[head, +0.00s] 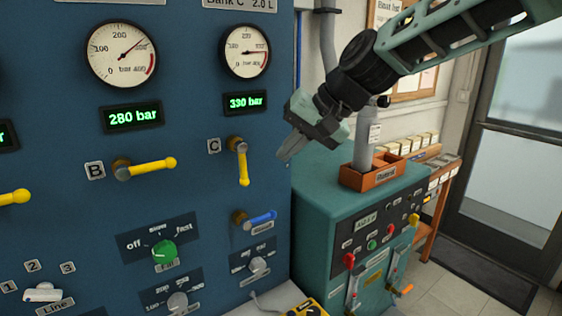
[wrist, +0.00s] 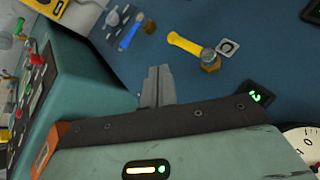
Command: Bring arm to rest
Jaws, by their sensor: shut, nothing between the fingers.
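My gripper (head: 284,156) hangs at the end of my arm, which reaches in from the upper right in the head view. Its fingers are shut and empty, pointing down and left in free air, to the right of the yellow lever C (head: 243,165). In the wrist view the closed fingers (wrist: 158,80) show in the middle, apart from the blue panel behind. Lever C also shows in the wrist view (wrist: 184,43), with the blue-handled valve (wrist: 131,31) beside it.
The blue panel (head: 60,120) carries gauges, a 280 bar display (head: 131,117), a 330 bar display (head: 245,102), yellow lever B (head: 150,168) and a green knob (head: 164,251). A teal cabinet (head: 315,220) bears an orange tray (head: 352,180) with a grey cylinder (head: 363,140), below my arm.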

